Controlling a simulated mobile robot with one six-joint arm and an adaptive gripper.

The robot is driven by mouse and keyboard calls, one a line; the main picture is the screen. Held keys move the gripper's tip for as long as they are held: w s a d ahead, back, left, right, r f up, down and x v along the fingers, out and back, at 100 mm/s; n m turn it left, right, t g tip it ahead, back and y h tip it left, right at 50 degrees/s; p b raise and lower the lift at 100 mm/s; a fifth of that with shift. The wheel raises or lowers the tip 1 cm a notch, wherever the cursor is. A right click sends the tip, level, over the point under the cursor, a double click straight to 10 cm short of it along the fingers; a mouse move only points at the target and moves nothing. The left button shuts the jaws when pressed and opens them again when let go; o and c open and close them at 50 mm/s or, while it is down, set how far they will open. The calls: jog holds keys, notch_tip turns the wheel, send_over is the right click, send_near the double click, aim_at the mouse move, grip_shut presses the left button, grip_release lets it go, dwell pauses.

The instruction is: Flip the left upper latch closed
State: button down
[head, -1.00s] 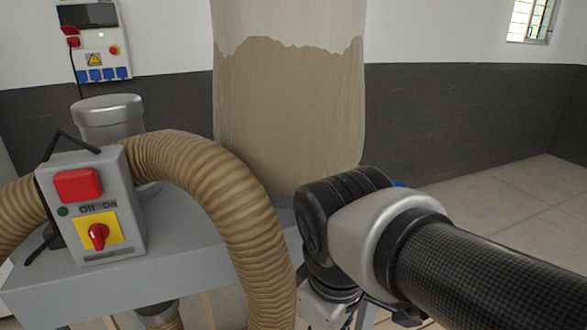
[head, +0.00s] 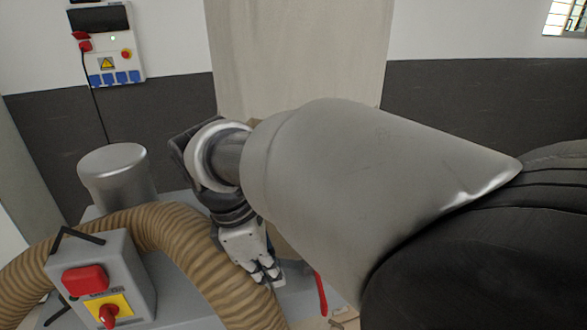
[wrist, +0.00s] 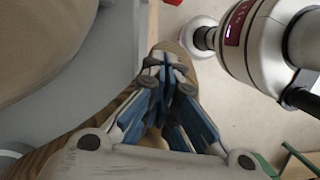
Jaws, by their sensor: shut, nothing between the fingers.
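My gripper (head: 262,272) is shut and empty, pointing down above the ribbed tan hose (head: 215,265) in the head view. In the wrist view my gripper (wrist: 168,62) has its blue-sided fingers together, with the hose behind them. A red handle-like piece (head: 320,293) shows below my arm, a little right of the gripper and apart from it; I cannot tell whether it is the latch. A small red bit (wrist: 172,2) shows at the top edge of the wrist view. No latch can be clearly made out, and my arm hides much of the machine's middle.
A grey control box (head: 98,282) with red and yellow switches stands at the lower left. A metal cylinder (head: 118,178) stands behind it. A large pale bag (head: 300,60) rises behind my arm. A socket panel (head: 106,45) hangs on the wall.

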aim_at(320, 290)
jog(key=shift+s, duration=0.15)
jog(key=d+f, duration=0.6)
jog(key=f, duration=0.3)
jog(key=shift+w+d+f, duration=0.2)
jog(key=shift+w+f, duration=0.15)
jog(key=shift+w, duration=0.05)
dwell(0.4)
